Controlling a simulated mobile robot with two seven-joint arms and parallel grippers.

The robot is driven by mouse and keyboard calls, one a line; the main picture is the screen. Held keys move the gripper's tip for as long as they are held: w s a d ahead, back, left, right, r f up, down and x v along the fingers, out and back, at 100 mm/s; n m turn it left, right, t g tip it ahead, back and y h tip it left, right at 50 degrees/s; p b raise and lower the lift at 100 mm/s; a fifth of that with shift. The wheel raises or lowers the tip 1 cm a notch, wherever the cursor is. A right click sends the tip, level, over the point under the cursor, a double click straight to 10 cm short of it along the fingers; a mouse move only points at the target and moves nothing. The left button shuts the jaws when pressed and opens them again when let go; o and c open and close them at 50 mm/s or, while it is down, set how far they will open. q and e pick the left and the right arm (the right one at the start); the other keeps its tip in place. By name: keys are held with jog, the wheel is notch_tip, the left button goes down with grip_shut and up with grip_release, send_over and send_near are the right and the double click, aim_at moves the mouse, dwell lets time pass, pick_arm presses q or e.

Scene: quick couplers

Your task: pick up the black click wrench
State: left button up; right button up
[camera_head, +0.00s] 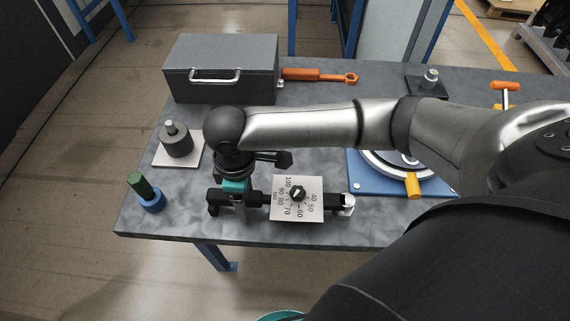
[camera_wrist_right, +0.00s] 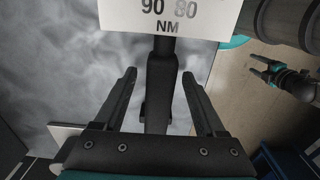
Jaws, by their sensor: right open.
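The black click wrench (camera_head: 258,199) lies left to right near the table's front edge. A white scale plate (camera_head: 312,188) with torque numbers and a dark knob covers its middle. A silver head (camera_head: 347,204) is at its right end. My right gripper (camera_head: 233,203) points down over the wrench's left part. In the right wrist view the open fingers (camera_wrist_right: 158,76) stand on either side of the black handle (camera_wrist_right: 160,90), with gaps visible. Whether they reach down to its full depth is unclear. My left gripper (camera_wrist_right: 262,69) shows small at the right of that view, its fingers apart.
A grey toolbox (camera_head: 220,80) and an orange wrench (camera_head: 318,75) lie behind. A grey cylinder on a plate (camera_head: 192,157) and a green-and-blue part (camera_head: 150,200) stand left. A blue-based round fixture (camera_head: 360,181) with an orange handle is right, partly under my arm.

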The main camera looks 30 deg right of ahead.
grip_shut()
dwell(0.5)
jog(key=shift+r, duration=0.1)
dwell(0.8)
